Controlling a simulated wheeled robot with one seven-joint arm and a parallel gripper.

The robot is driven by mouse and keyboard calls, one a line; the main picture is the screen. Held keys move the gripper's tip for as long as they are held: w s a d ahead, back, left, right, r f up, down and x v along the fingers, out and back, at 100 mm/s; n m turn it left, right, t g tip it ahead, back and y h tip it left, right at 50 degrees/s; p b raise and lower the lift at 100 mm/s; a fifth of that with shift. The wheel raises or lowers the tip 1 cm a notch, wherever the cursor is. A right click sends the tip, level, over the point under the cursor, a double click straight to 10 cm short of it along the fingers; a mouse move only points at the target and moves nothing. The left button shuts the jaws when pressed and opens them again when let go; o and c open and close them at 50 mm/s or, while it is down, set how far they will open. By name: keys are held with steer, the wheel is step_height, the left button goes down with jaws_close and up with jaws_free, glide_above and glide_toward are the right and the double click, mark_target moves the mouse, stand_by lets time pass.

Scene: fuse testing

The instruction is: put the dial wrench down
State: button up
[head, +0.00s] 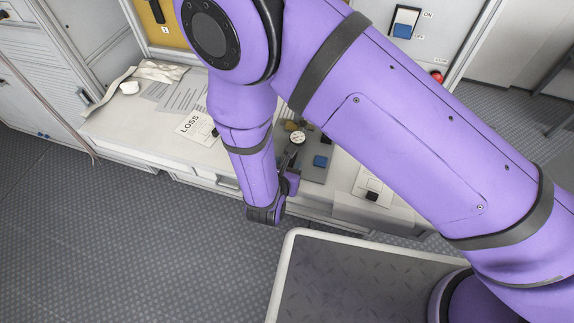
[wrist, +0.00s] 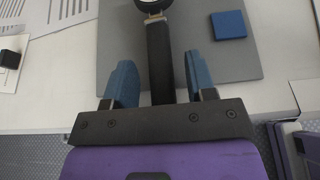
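The dial wrench shows in the wrist view with its black handle (wrist: 160,62) running between my two blue fingers and its round dial at the top edge. In the head view its white-faced dial (head: 297,137) shows just beyond my gripper (head: 291,181). My gripper (wrist: 158,62) is open, with a gap on both sides of the handle. The wrench appears to lie over the grey mat (wrist: 198,62) on the workbench; whether it touches the mat is hard to tell. The lower end of the handle is hidden behind the gripper body.
A blue square block (wrist: 229,25) lies on the mat, right of the wrench. A sheet marked LOSS (head: 195,128) with a small black block lies left on the white bench (head: 140,130). Another black-and-white block (head: 372,196) sits at right. A switch panel (head: 405,22) stands behind.

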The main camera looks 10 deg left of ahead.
steer(key=shift+r, duration=0.1)
steer(key=shift+s+r, duration=0.15)
steer(key=shift+s, duration=0.05)
steer(key=v, duration=1.1)
steer(key=shift+s, duration=0.25)
steer(key=shift+a+r, duration=0.1)
steer(key=shift+r, duration=0.05)
